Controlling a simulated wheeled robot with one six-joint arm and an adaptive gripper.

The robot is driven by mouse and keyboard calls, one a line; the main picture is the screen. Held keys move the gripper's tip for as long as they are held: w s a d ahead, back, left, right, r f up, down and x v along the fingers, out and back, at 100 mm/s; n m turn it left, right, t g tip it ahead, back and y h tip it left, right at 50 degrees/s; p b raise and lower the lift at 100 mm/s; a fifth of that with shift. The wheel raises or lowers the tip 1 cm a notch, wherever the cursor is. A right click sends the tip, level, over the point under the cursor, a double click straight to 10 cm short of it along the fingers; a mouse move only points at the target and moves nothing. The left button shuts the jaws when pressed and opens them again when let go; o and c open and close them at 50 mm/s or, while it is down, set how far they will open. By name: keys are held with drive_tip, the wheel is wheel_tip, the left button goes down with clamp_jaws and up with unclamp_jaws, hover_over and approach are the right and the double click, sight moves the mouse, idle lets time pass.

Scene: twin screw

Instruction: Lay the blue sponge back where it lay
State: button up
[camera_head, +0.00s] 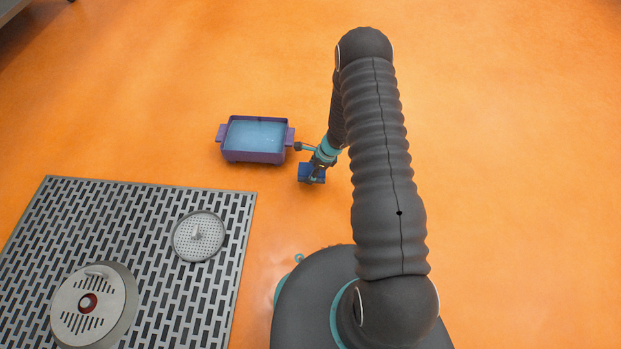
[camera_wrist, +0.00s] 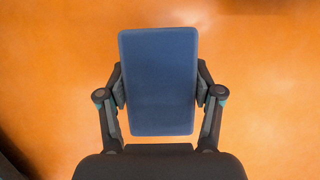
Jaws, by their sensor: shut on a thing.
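The blue sponge (camera_wrist: 158,75) is a flat rectangular block. In the wrist view it sits between the two fingers of my gripper (camera_wrist: 160,88), which is shut on it from both long sides. In the head view the sponge (camera_head: 304,171) shows small at the end of my arm, partly covered by my gripper (camera_head: 315,172). It is just right of and a little nearer than the purple tub. Only orange floor shows around the sponge in the wrist view. I cannot tell how high it is above the floor.
A purple tub (camera_head: 252,157) with side handles and light blue water (camera_head: 255,135) stands on the orange floor. A grey slotted mat (camera_head: 150,205) at lower left bears a round perforated disc (camera_head: 190,248) and a larger round vented unit (camera_head: 65,308). Floor to the right is clear.

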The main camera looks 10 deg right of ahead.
drive_tip(key=shift+f+b, duration=0.3)
drive_tip(key=shift+f, duration=1.75)
drive_tip(key=shift+f, duration=0.2)
drive_tip(key=o, duration=1)
drive_tip(key=shift+r, duration=0.1)
